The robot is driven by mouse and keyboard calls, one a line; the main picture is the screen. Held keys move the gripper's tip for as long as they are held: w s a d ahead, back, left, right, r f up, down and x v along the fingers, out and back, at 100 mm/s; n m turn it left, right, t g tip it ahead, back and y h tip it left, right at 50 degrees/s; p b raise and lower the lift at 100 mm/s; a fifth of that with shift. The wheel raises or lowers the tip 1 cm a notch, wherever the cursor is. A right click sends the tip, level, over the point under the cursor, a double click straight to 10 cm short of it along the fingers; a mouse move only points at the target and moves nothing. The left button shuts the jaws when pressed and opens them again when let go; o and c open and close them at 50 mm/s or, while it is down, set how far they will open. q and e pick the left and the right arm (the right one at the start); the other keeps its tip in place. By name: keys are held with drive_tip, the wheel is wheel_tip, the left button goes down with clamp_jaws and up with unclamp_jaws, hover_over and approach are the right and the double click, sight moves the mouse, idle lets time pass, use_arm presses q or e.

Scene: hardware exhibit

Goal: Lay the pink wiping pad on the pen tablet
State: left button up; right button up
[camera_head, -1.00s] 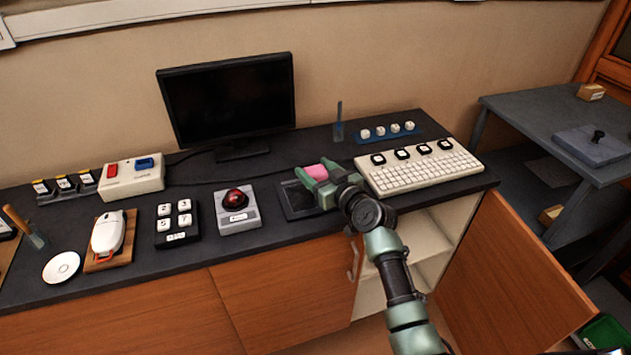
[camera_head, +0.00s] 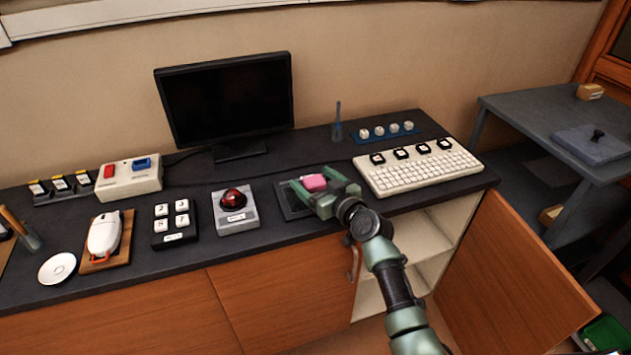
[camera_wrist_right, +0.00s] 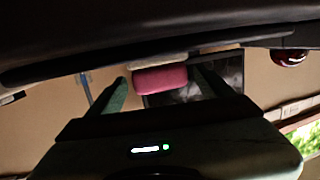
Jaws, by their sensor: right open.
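The pink wiping pad (camera_head: 314,183) is on the dark pen tablet (camera_head: 288,205) on the counter, between the fingers of my right gripper (camera_head: 312,181). The right gripper is open, its fingers spread to either side of the pad. In the right wrist view the pad (camera_wrist_right: 160,80) shows between the two green fingers (camera_wrist_right: 160,88), with a gap visible on each side. The gripper hides part of the tablet, and I cannot see the pad's underside. My left gripper is not in view.
A trackball box (camera_head: 236,208) stands left of the tablet and a white keyboard (camera_head: 420,172) right of it. A monitor (camera_head: 225,100) stands behind. A keypad (camera_head: 176,222) and a mouse (camera_head: 104,235) are further left. A cabinet door (camera_head: 512,280) hangs open below.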

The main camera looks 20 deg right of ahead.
drive_tip(key=shift+r, duration=0.25)
drive_tip(key=v, duration=1.2)
drive_tip(key=shift+f, duration=0.15)
